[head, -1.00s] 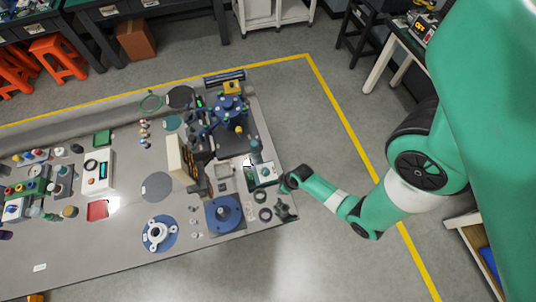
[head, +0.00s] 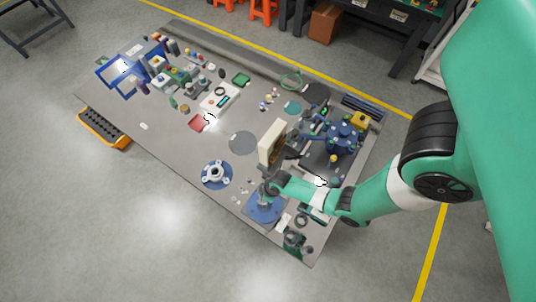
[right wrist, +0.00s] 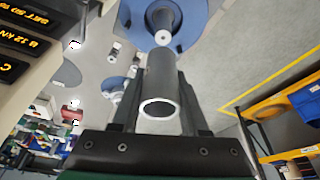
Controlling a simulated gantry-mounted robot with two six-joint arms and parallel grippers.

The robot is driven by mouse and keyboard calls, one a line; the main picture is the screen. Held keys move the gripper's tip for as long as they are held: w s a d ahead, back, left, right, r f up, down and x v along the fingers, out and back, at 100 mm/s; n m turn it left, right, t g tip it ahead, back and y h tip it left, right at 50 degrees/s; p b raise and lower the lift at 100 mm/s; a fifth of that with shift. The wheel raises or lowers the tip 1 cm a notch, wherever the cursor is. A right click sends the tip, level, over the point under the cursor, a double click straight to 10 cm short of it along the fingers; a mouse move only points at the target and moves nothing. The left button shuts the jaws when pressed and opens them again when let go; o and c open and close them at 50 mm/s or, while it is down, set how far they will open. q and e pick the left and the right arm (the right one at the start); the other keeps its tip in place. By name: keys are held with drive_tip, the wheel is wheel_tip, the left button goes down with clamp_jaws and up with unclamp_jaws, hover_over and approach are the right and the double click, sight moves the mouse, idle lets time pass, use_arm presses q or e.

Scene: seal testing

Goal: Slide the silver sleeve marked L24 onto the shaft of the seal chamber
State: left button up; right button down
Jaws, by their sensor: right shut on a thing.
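My right gripper (head: 268,192) is over the blue round seal chamber (head: 264,210) near the table's front edge. In the right wrist view, the gripper (right wrist: 158,90) is shut on a grey metal sleeve (right wrist: 160,72), whose near end shows a bright ring. Its L24 mark cannot be read. The chamber (right wrist: 195,28) also shows there, with its grey shaft (right wrist: 162,17) pointing towards the sleeve. The shaft's end face is visible just beyond the sleeve's far end. The sleeve is not around the shaft; whether they touch is unclear. My left gripper is out of view.
A blue disc with a white three-lobed part (head: 216,174) lies left of the chamber. A beige upright box (head: 272,142) and a blue machine (head: 342,136) stand behind. Dark rings (head: 301,221) and small parts lie to the right. The table's middle left is fairly clear.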

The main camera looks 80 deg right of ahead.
drive_tip(key=shift+a, duration=0.15)
wheel_tip(320, 180, down, 4)
drive_tip(key=b, duration=0.4)
drive_tip(key=shift+f, duration=0.15)
idle(0.3)
drive_tip(key=shift+f+b, duration=1.85)
drive_tip(key=shift+f, duration=0.05)
drive_tip(key=shift+f+b, duration=1.05)
drive_tip(key=shift+f, duration=0.05)
drive_tip(key=shift+f, duration=0.1)
